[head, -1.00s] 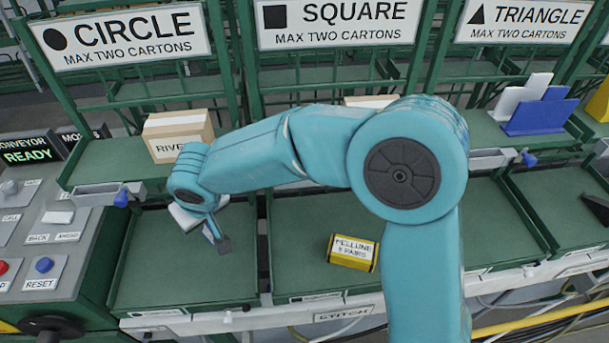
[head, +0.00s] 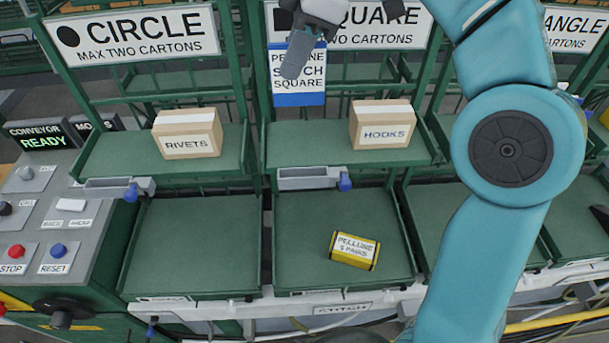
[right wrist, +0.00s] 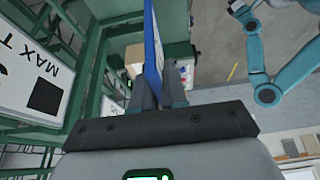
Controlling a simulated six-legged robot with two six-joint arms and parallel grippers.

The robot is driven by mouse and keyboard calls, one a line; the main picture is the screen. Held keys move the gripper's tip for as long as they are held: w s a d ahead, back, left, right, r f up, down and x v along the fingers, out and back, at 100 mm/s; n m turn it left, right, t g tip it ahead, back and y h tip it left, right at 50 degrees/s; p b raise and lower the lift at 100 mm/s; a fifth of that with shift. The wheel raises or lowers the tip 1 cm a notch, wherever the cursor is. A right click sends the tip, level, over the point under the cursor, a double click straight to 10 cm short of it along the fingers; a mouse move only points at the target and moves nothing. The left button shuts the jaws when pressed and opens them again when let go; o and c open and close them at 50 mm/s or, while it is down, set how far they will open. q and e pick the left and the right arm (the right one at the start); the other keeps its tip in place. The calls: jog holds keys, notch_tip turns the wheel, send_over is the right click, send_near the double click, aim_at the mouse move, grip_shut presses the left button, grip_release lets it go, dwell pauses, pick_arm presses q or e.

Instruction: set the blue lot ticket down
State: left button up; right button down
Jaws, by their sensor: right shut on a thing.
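The blue lot ticket (head: 298,98) is a white card with a blue lower edge, printed PELLUNE STITCH SQUARE. It hangs upright in front of the square sign (head: 405,38), high above the middle shelf. My right gripper (head: 296,58) is shut on its upper part and covers some of the sign and of the print. In the right wrist view the ticket (right wrist: 153,45) shows nearly edge-on between the fingers (right wrist: 156,92). My left gripper does not show in the head view.
A RIVETS carton (head: 187,145) stands on the circle shelf and a HOOKS carton (head: 382,135) on the square shelf's right part. A yellow pack (head: 354,250) lies in the tray below. The square shelf (head: 305,148) is bare on its left.

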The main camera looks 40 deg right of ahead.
aim_at(296, 105)
jog(key=shift+s+d+f, duration=0.1)
jog(key=shift+s, duration=0.1)
notch_tip(296, 105, down, 7)
jog(key=b, duration=0.3)
jog(key=shift+d, duration=0.15)
notch_tip(296, 105, down, 12)
jog(key=shift+r+b, duration=0.2)
jog(key=shift+b, duration=0.5)
jog(key=shift+w+f, duration=0.1)
jog(key=shift+f, duration=0.2)
